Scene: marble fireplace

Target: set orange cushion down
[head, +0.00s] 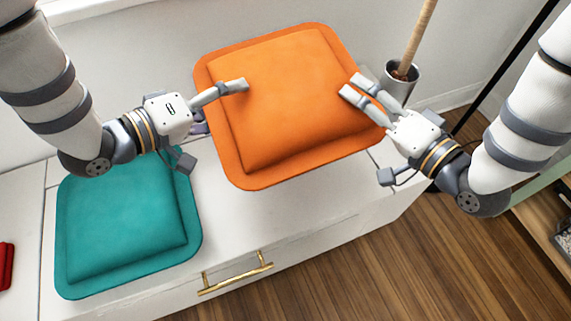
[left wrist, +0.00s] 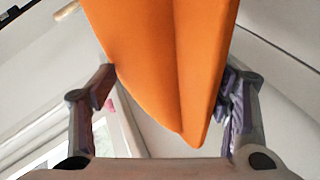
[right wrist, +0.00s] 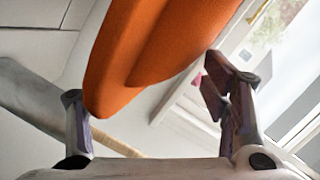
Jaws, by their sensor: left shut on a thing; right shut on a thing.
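The orange cushion (head: 290,100) is held between my two grippers above the right part of the white cabinet top (head: 225,225). I cannot tell how far above the top it is. My left gripper (head: 238,88) is shut on its left edge, with one finger over the upper face and the other mostly hidden. My right gripper (head: 350,87) is shut on its right edge. In the left wrist view the cushion (left wrist: 165,60) runs between the fingers. In the right wrist view the cushion (right wrist: 150,55) also lies between the fingers.
A teal cushion (head: 125,225) lies on the cabinet top at left, close to the orange one. A metal pot (head: 402,75) with a wooden handle (head: 420,35) stands behind at right. A brass drawer handle (head: 236,275) is on the cabinet front. A red thing (head: 6,265) shows at far left.

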